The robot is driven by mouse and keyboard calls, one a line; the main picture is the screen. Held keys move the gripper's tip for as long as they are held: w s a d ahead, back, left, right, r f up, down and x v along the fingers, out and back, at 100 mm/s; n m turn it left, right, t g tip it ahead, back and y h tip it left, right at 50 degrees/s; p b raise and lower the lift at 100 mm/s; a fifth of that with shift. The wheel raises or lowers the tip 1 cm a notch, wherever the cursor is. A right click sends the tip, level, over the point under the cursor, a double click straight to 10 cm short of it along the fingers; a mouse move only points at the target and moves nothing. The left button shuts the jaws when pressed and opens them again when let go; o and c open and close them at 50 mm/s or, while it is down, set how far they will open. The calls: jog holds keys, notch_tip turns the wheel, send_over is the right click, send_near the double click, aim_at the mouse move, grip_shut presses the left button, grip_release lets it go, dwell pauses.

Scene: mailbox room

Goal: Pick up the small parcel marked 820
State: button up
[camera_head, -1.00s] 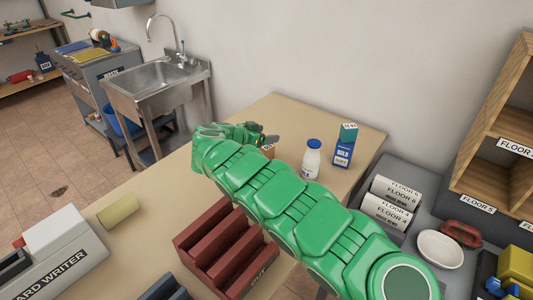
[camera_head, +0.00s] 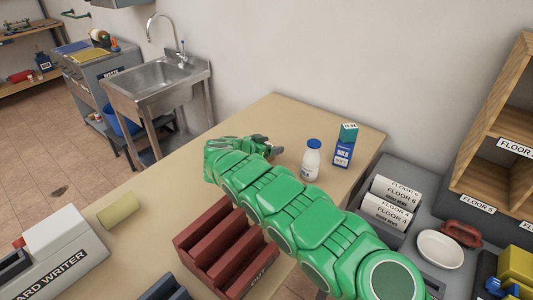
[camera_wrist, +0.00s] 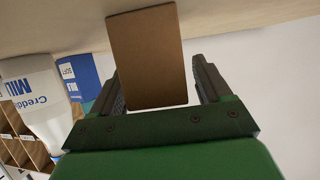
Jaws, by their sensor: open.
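A small brown box-shaped parcel (camera_wrist: 147,58) stands on the tabletop in the wrist view. No number shows on the face turned to me, so I cannot tell whether it is marked 820. My gripper (camera_wrist: 160,85) is open, with one finger on each side of the parcel and a gap visible at the right finger. In the head view my gripper (camera_head: 273,150) is low over the table near the back wall, and my green arm hides most of the parcel there.
A dark red rack (camera_head: 222,247) lies nearer. The left tabletop holds a yellow block (camera_head: 122,212).

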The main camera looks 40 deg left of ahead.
jog(key=c, duration=1.1)
